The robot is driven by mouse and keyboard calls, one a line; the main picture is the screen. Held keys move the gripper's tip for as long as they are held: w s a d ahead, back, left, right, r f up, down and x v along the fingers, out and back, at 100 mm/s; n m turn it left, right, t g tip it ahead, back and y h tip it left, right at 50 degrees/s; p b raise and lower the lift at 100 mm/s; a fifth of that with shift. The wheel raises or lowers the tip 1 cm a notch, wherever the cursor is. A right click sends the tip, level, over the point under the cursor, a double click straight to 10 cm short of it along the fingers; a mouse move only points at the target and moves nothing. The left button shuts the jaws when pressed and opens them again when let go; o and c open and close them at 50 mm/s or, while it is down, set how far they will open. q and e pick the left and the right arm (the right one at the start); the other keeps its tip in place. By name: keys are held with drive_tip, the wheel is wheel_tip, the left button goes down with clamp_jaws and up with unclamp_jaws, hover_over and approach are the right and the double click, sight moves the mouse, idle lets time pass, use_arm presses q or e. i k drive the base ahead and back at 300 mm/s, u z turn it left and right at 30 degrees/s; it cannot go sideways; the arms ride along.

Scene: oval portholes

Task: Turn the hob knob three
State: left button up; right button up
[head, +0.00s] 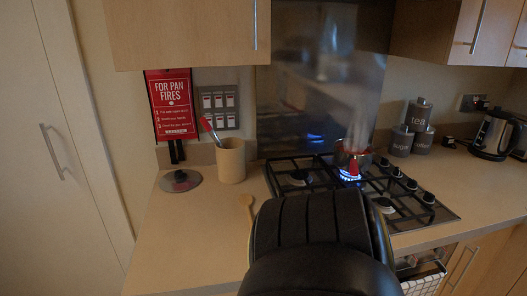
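The hob (395,229) is set in the worktop, with black pan supports over its burners. Several black knobs stand in a slanting row along its right side; one is the nearest knob (429,198), and another is the farthest knob (384,162). I cannot read any numbers on them, so I cannot tell which is knob three. A blue flame (350,176) burns under a small pan (345,158) at the back, with haze above it. A black ribbed part of my own body hides the hob's front left. Neither gripper's fingers show.
A utensil pot (231,162), a round lid (181,181) and a wooden spoon (247,208) are left of the hob. Canisters (401,141) and a kettle (496,135) stand at the back right. Wall cupboards (187,35) hang above. The front left worktop is clear.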

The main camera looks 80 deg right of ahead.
sight(397, 172)
drive_tip(key=u, duration=0.15)
drive_tip(key=k, duration=2.1)
drive_tip(key=z, duration=0.35)
